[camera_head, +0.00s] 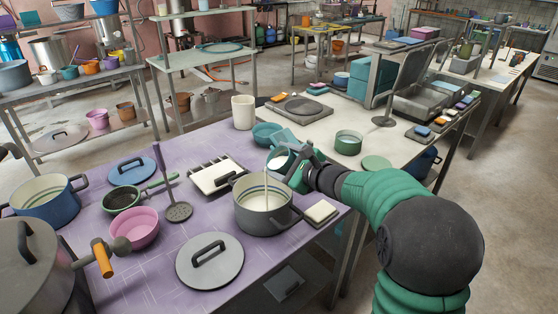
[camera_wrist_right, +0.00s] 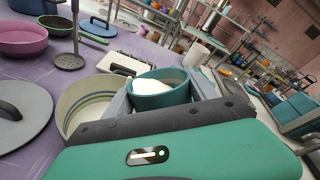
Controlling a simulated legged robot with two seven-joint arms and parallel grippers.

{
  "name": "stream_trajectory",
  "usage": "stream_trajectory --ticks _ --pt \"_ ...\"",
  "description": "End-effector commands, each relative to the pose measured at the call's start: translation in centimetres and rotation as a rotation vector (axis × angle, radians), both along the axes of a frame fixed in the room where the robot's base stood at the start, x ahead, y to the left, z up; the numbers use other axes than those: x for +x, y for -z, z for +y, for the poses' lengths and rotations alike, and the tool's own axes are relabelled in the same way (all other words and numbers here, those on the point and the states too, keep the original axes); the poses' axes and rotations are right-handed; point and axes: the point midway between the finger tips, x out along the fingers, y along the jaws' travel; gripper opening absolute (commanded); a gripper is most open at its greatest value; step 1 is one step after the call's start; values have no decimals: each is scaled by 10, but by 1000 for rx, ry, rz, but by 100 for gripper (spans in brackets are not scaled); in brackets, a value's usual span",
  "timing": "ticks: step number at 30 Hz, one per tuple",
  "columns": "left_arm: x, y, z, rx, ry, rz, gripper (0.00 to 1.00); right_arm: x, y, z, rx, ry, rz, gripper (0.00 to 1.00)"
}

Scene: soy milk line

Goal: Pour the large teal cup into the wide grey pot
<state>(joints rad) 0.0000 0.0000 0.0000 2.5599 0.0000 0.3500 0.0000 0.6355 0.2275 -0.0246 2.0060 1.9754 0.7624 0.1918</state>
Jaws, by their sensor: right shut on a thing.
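The large teal cup (camera_head: 279,166) is held tilted over the wide grey pot (camera_head: 264,220) by my right gripper (camera_head: 292,168). White liquid shows in the cup, and a thin white stream falls from it into the pot. In the right wrist view the teal cup (camera_wrist_right: 160,101) sits between the fingers of my right gripper (camera_wrist_right: 158,108), with white liquid inside. The grey pot (camera_wrist_right: 75,112) shows behind it, its pale inner wall ringed with coloured bands. The gripper hides part of the pot there. My left gripper is not in view.
A grey lid (camera_head: 210,262) lies in front of the pot, and a white block (camera_head: 321,212) lies to its right. Another teal cup (camera_head: 266,131) and a white jar (camera_head: 243,112) stand behind.

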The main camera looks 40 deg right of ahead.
Motion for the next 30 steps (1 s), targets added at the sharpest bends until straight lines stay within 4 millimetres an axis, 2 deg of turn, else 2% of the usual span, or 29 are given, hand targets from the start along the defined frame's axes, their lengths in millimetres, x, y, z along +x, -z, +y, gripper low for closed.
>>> stream_trajectory --ticks 19,30 --pt "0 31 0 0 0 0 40 0 7 2 -253 -1 66 12" --pt "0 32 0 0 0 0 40 0 6 1 -289 0 78 12"
